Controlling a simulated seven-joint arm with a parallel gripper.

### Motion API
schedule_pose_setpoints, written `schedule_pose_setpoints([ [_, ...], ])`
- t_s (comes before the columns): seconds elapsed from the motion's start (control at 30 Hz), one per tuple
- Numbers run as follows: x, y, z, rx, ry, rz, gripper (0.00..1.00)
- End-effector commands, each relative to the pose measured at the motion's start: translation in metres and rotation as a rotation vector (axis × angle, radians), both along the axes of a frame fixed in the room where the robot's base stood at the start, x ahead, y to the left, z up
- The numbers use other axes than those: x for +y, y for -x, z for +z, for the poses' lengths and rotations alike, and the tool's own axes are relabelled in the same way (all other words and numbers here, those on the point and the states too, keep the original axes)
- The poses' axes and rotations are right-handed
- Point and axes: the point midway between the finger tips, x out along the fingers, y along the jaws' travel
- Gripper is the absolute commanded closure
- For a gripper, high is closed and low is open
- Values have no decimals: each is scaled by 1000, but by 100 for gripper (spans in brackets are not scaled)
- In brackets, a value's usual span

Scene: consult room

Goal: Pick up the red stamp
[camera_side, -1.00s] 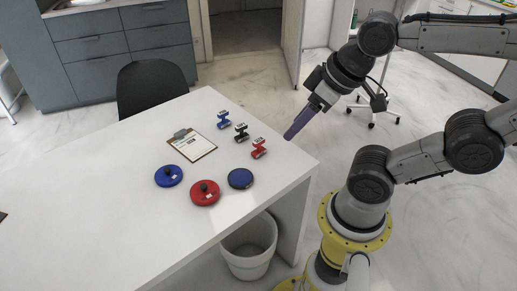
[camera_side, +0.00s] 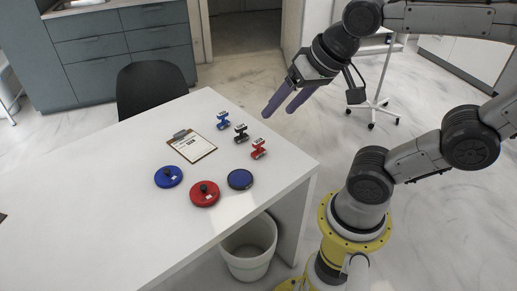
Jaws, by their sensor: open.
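The red stamp (camera_side: 258,149) stands on the white table near its right edge, nearest the front of a row of three stamps. My gripper (camera_side: 277,113) is open and empty, its two purple fingers pointing down and to the left. In the picture its fingertips are above and slightly right of the red stamp, apart from it. How high they are over the table is hard to tell. Nothing hides the red stamp.
A black stamp (camera_side: 241,133) and a blue stamp (camera_side: 223,120) stand behind the red one. A clipboard (camera_side: 199,150), a blue round pad (camera_side: 168,176), a red round pad (camera_side: 205,193) and a dark blue disc (camera_side: 240,179) lie on the white table (camera_side: 90,215). A bin (camera_side: 249,262) stands below.

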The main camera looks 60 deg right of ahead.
Motion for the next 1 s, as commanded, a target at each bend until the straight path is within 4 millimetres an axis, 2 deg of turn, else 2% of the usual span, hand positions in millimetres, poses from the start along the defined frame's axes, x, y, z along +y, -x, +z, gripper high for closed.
schedule_pose_setpoints([
  [0.13,-19,-49,4,53,-146,-328,32],
  [0.27,-47,-95,-10,108,-255,-626,32],
  [0.37,-76,-126,-31,156,-318,-839,32],
  [0.5,-122,-156,-76,232,-374,-1098,32],
  [0.63,-160,-165,-124,314,-390,-1252,32],
  [0.8,-189,-155,-171,412,-385,-1339,32],
  [1.0,-199,-145,-192,447,-388,-1376,32],
])
